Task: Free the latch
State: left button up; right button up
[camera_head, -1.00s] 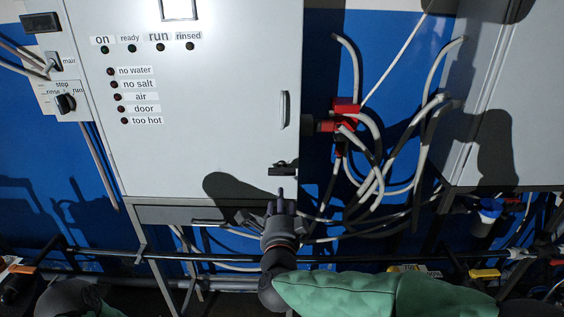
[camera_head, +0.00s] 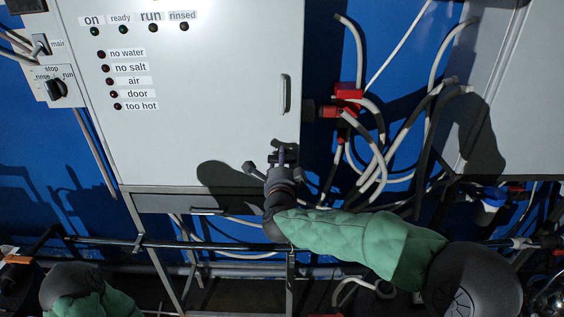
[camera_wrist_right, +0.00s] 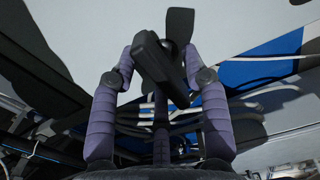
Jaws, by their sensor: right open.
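The latch (camera_wrist_right: 160,65) is a dark lever near the lower right corner of the white cabinet door (camera_head: 200,100). In the right wrist view it lies between the fingers of my right gripper (camera_wrist_right: 160,85), which are spread to both sides of it. My right gripper is open; in the head view (camera_head: 275,162) it largely covers the latch. I cannot tell whether a finger touches it. My left gripper is not in view; only part of my left arm shows at the lower left.
A vertical handle (camera_head: 286,93) sits on the door above the latch. Right of the cabinet, red fittings (camera_head: 345,100) carry several looping white hoses (camera_head: 375,165). A second grey cabinet (camera_head: 530,100) stands at the right. A dark rail (camera_head: 100,241) runs below the cabinets.

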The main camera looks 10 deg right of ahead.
jog(key=shift+w, duration=0.3)
grip_shut()
